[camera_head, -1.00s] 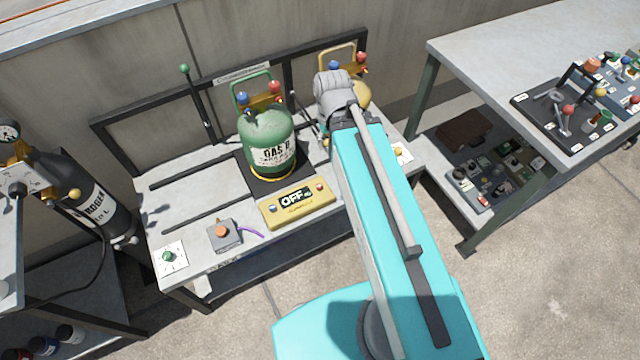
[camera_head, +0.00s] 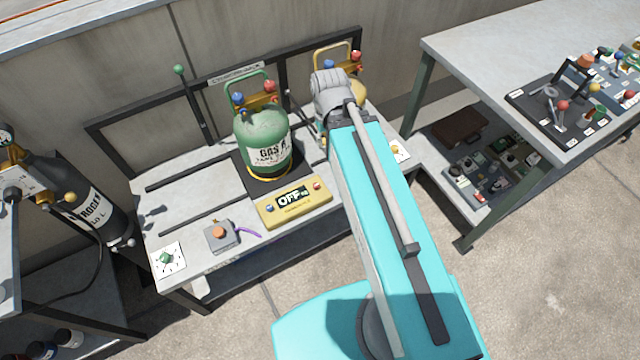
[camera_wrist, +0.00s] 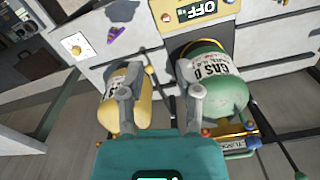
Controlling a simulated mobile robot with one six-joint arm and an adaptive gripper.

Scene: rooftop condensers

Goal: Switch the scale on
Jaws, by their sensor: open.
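The scale has a yellow display box (camera_head: 296,204) at the bench's front edge, with a screen reading "OFF", a blue knob at its left end and a red one at its right. Its black platform (camera_head: 240,168) bears a green gas cylinder (camera_head: 262,143). The display box (camera_wrist: 184,16) shows upside down at the top of the wrist view, beyond the green cylinder (camera_wrist: 217,85). My gripper (camera_wrist: 161,97) is open and empty, fingers apart above the bench, between the yellow cylinder (camera_wrist: 138,100) and the green one. In the head view my arm hides its fingers.
A grey box with an orange button (camera_head: 221,235) and a white plate with a green knob (camera_head: 167,258) lie left of the display. A black frame (camera_head: 110,135) stands behind. Another table (camera_head: 480,45) with gadgets is at right. A dark cylinder (camera_head: 85,195) stands at left.

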